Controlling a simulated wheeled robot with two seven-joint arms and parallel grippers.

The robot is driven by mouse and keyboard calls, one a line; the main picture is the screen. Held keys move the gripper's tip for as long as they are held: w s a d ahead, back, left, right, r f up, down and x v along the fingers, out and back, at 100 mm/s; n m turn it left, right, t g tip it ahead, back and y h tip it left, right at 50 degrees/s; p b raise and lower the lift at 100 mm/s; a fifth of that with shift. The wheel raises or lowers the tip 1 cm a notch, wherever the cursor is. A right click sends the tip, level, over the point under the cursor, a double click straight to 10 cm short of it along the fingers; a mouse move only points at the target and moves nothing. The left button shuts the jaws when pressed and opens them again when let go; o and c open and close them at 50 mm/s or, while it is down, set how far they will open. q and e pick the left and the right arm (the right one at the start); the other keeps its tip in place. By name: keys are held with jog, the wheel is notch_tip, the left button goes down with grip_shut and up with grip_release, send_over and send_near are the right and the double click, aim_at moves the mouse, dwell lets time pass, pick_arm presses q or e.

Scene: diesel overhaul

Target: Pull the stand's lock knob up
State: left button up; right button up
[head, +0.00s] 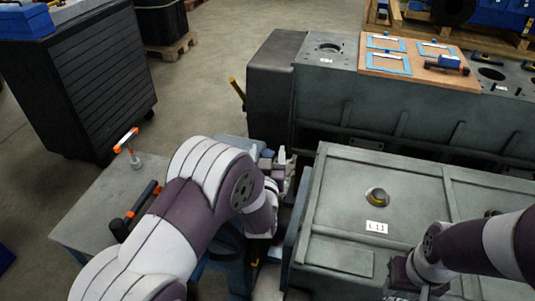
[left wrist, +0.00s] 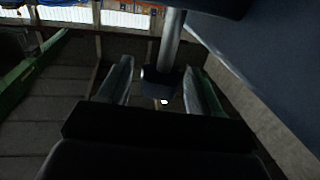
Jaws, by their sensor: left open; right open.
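In the left wrist view, my left gripper (left wrist: 161,76) is open, with one finger on each side of a dark block-like knob (left wrist: 158,84) at the end of a grey metal rod (left wrist: 172,40). It looks like the stand's lock knob, though the view is dark. Gaps show beside it, and I cannot tell any contact. In the head view, my left arm reaches to the gap beside the engine stand and hides most of its gripper and the knob. My right gripper (head: 405,283) is at the bottom right, over the grey cover, its fingers partly cut off by the frame edge.
A grey cover labelled L11 (head: 345,205) fills the lower right. Behind it is a long engine block (head: 330,95) with a wooden board (head: 398,72) of blue frames. A side table (head: 95,212) with tools stands at left, near a dark cabinet (head: 85,85). Floor between is clear.

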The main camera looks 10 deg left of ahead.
aim_at(267, 153)
pick_arm(q)
grip_shut()
notch_tip(267, 153, up, 4)
jog(key=shift+r+p, duration=0.1)
jog(key=shift+p, duration=1.15)
grip_release()
jog(key=shift+s, duration=0.1)
